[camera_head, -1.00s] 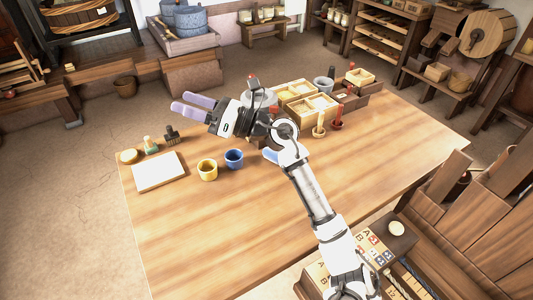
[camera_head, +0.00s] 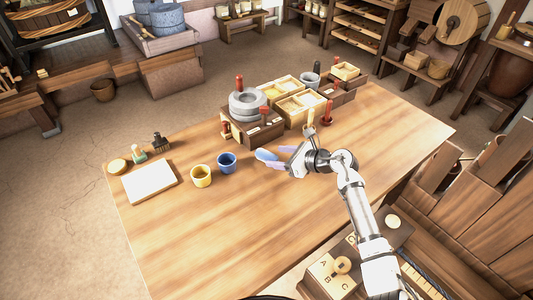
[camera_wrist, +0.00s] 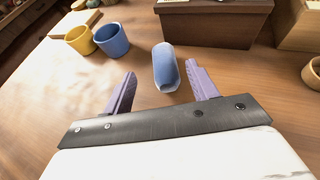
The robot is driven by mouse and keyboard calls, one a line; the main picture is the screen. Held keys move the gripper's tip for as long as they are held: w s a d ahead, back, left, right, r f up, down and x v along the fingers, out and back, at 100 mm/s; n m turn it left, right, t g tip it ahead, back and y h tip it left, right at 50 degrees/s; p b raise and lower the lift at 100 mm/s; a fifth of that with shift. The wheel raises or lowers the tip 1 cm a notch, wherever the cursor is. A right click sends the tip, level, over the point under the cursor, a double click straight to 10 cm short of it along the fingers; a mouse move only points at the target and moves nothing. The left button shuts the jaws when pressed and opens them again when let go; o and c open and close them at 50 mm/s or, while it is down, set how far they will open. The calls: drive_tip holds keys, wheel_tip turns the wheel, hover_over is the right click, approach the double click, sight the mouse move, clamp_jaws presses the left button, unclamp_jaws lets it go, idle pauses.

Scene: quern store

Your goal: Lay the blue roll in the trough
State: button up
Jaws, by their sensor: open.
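The blue roll (camera_head: 266,155), a short cylinder, lies on its side on the wooden table, right of the blue cup. It also shows in the wrist view (camera_wrist: 165,68), with its near end at the mouth of my gripper. My gripper (camera_head: 285,156) is open, low over the table, with its purple fingers pointing at the roll. In the wrist view my gripper (camera_wrist: 161,78) has one finger on each side of the roll's near end, with a wider gap on the left. I cannot tell for certain which thing is the trough.
A blue cup (camera_head: 227,163) and a yellow cup (camera_head: 201,176) stand left of the roll. Behind it are a brown block with a grey stone quern (camera_head: 248,103) and light wooden boxes (camera_head: 299,107). A pale board (camera_head: 149,181) lies at the left. The table's front is clear.

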sight(264, 154)
drive_tip(key=shift+p+x, duration=1.35)
drive_tip(key=shift+x, duration=2.2)
drive_tip(key=shift+w+d+f, duration=0.1)
drive_tip(key=shift+w+d, duration=0.1)
drive_tip(key=shift+d, duration=0.05)
drive_tip(key=shift+c, duration=0.5)
drive_tip(key=c, duration=1)
